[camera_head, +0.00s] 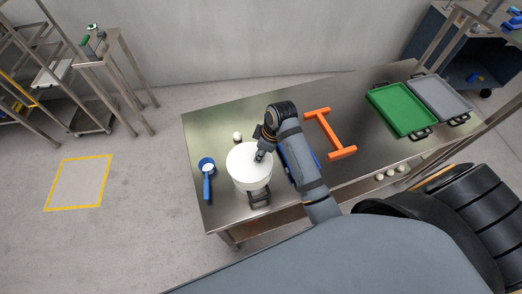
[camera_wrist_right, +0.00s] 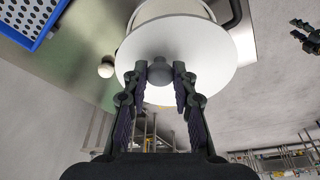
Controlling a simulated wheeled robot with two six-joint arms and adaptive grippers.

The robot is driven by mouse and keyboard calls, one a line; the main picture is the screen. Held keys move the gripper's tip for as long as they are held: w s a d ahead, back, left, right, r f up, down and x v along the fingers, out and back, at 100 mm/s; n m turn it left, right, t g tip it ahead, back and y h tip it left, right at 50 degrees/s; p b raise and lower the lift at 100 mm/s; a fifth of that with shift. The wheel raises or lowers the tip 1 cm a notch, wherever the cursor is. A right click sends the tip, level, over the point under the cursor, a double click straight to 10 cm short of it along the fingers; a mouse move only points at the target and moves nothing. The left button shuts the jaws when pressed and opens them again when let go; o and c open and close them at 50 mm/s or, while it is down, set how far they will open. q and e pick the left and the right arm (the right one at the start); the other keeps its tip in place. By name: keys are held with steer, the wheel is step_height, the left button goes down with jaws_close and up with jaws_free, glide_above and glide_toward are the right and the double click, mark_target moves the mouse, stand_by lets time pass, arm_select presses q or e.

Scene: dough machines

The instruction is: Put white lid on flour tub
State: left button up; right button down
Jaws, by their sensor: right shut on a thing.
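The white lid (camera_head: 243,158) is a round disc with a grey knob (camera_wrist_right: 160,71). My right gripper (camera_head: 261,153) is shut on this knob, and its two fingers also show around it in the wrist view (camera_wrist_right: 160,82). The white flour tub (camera_head: 250,184) stands upright on the steel table, directly under the lid. What looks like my left gripper (camera_wrist_right: 306,35) shows at the right edge of the wrist view, fingers apart and empty.
A blue-handled scoop (camera_head: 207,178) with white contents lies left of the tub. A small pale ball (camera_head: 237,136) lies behind it. A blue tray (camera_wrist_right: 28,18) and an orange frame (camera_head: 329,133) are to the right, with green (camera_head: 402,109) and grey trays (camera_head: 440,97) farther right.

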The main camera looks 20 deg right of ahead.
steer(key=shift+f, duration=0.7)
steer(key=shift+d+f+b, duration=0.25)
steer(key=shift+f+b, duration=0.1)
steer(key=shift+f, duration=0.55)
steer(key=shift+x, duration=0.9)
arm_select(q)
steer(key=shift+d+f, duration=0.25)
steer(key=shift+f, duration=0.35)
arm_select(e)
steer(key=shift+s+d+f, duration=0.1)
steer(key=shift+s+f, duration=0.05)
arm_select(q)
steer(key=shift+a+r, duration=0.1)
steer(key=shift+r, duration=0.1)
arm_select(e)
steer(key=shift+p, duration=0.3)
arm_select(q)
steer(key=shift+a+r, duration=0.1)
steer(key=shift+r, duration=0.3)
